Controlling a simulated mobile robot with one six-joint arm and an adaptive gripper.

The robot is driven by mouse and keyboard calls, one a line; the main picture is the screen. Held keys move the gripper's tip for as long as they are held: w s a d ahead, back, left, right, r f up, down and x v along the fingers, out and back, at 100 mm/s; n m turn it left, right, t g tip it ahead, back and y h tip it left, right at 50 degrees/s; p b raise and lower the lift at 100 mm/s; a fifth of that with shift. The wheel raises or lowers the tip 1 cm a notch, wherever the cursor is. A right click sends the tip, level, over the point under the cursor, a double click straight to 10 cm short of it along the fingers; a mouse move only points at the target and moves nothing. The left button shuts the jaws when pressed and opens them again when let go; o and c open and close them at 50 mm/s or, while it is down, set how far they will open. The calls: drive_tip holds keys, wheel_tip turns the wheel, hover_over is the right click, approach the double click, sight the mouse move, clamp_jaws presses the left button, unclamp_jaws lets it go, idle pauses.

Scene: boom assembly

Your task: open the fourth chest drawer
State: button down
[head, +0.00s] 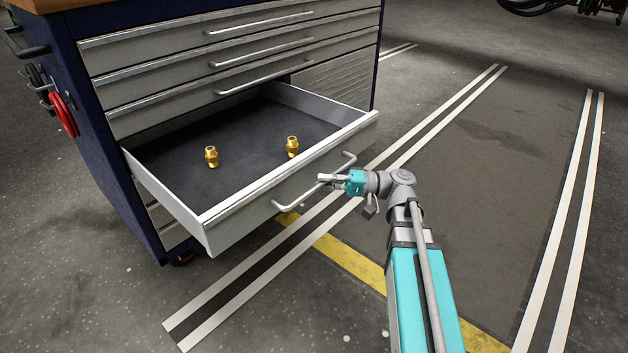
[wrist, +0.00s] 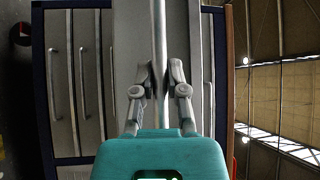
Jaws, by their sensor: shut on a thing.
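The chest's fourth drawer (head: 270,195) from the top stands pulled well out, its dark inside showing. Its bar handle (head: 300,198) runs across the drawer front. My gripper (head: 330,180) is at the handle, coming from the right. In the wrist view, my gripper (wrist: 161,82) has its two fingers closed on either side of the handle bar (wrist: 160,35). Two brass fittings stand upright inside the drawer, a left one (head: 211,157) and a right one (head: 292,147).
The three drawers above, such as the third drawer (head: 200,100), are shut. The blue chest (head: 110,150) has red cable or hose (head: 64,115) on its left side. Open floor with white lines (head: 440,120) and a yellow stripe (head: 350,260) lies to the right.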

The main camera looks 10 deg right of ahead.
drive_tip(key=shift+w, duration=0.25)
drive_tip(key=c, duration=0.8)
unclamp_jaws()
drive_tip(key=shift+a, duration=0.15)
drive_tip(key=shift+c, duration=0.2)
drive_tip(key=shift+o, duration=0.9)
drive_tip(key=shift+s, duration=0.1)
drive_tip(key=shift+a, duration=0.1)
drive_tip(key=shift+s, duration=0.1)
